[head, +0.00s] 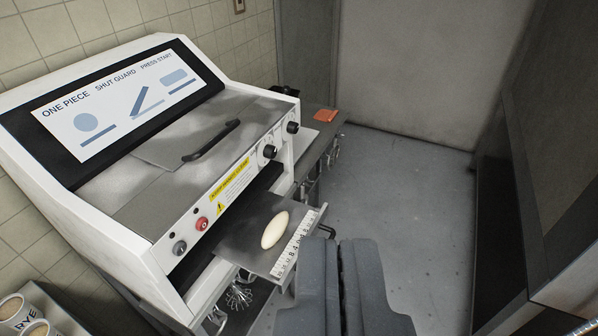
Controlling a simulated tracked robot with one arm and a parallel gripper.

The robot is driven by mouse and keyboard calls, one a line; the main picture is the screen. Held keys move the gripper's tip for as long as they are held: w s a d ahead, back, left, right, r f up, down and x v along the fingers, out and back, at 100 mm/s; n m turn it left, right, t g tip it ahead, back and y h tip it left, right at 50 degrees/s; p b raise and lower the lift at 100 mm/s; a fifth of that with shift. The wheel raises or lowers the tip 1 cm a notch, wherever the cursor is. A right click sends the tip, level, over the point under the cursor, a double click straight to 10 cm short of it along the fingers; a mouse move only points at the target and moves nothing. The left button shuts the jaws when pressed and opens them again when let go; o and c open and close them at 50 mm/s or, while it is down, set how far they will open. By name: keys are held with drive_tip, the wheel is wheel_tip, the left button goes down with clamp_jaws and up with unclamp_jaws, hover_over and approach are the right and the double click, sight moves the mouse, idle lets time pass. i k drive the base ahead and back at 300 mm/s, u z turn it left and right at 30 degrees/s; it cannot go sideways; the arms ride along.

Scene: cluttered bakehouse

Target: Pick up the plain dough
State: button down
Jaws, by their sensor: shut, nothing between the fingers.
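The plain dough (275,230) is a pale, smooth, elongated piece. It lies on the dark outfeed tray (240,222) at the front of a white machine (120,215), beside a ruler strip (292,246) along the tray's edge. My gripper (360,245) is at the bottom of the picture, to the right of the tray and apart from the dough. Its two grey fingers are together with nothing between them.
The machine has a black handle (211,140), knobs and a red button (202,223). Whisks (239,296) hang below the tray. An orange cloth (325,115) lies on the counter behind. Tubs (14,308) stand at lower left. Grey floor (405,190) is clear; a dark cabinet (540,150) stands right.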

sight(275, 229)
drive_tip(key=z, duration=0.05)
drive_tip(key=k, duration=0.5)
drive_tip(key=z, duration=1.05)
drive_tip(key=i, duration=1.7)
drive_tip(key=u, duration=1.65)
